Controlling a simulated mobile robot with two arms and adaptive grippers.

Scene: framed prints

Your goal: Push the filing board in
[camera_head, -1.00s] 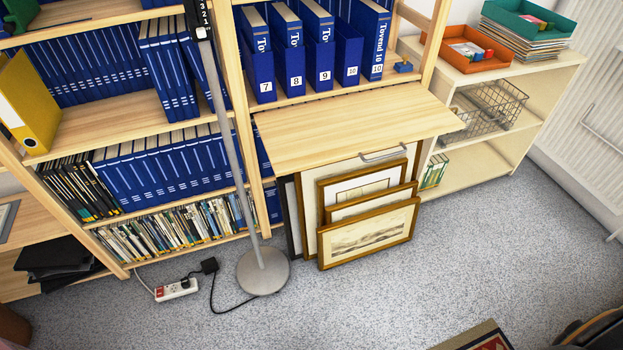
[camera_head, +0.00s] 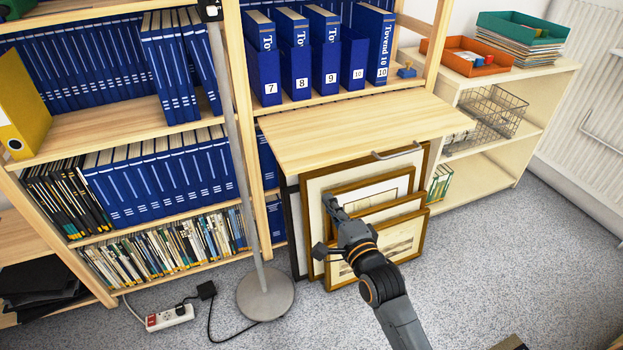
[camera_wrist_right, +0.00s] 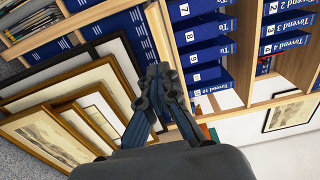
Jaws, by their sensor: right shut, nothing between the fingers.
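The filing board (camera_head: 345,125) is a pale wooden panel that sticks out from the shelf unit below the blue numbered binders. A metal handle (camera_head: 397,151) is on its front edge. My right gripper (camera_head: 330,200) is shut and empty. In the head view it shows below the board, in front of the framed prints, left of and below the handle. In the right wrist view my shut right gripper (camera_wrist_right: 160,80) points up toward the shelves. Whether it touches anything cannot be told. My left gripper is not in view.
Framed prints (camera_head: 405,240) lean below the board. A floor lamp's round base (camera_head: 265,293) and a power strip (camera_head: 170,317) are on the carpet at the left. A low white shelf (camera_head: 515,110) with trays stands at the right.

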